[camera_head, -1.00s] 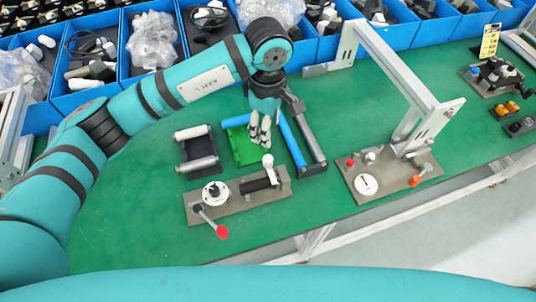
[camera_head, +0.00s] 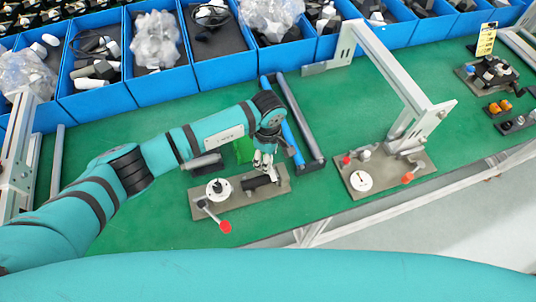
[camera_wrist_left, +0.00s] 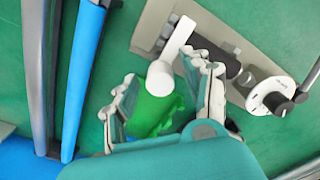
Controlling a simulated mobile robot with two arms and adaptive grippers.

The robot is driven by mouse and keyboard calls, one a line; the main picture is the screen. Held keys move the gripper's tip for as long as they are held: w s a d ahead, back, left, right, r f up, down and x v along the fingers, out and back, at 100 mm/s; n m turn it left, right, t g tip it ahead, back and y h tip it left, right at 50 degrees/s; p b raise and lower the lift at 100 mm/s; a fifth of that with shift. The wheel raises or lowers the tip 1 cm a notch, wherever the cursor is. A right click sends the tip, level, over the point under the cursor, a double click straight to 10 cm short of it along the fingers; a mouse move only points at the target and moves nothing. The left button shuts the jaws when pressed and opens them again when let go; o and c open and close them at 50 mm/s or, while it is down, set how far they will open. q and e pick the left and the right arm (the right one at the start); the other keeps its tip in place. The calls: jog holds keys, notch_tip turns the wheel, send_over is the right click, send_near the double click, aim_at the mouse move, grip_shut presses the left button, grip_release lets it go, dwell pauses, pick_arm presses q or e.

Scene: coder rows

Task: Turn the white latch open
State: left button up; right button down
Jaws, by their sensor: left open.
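The white latch (camera_wrist_left: 177,38) shows in the left wrist view as a white bar with a round white end, beside a black cylinder on the grey base plate (camera_head: 238,203). My left gripper (camera_head: 264,163) is over the right part of this plate in the head view and hides most of the latch there. In the left wrist view the fingers of my left gripper (camera_wrist_left: 163,78) are spread, one on each side of the latch's round end. I cannot tell whether they touch it. My right gripper is not in view.
A white dial (camera_head: 218,188) with a red-tipped lever (camera_head: 224,226) sits on the same plate. Blue and grey bars (camera_head: 291,140) lie behind. A second plate with a white disc (camera_head: 361,181) stands right, near a metal frame (camera_head: 385,65). Blue bins (camera_head: 222,68) line the back.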

pick_arm(q)
grip_shut()
dwell(0.3)
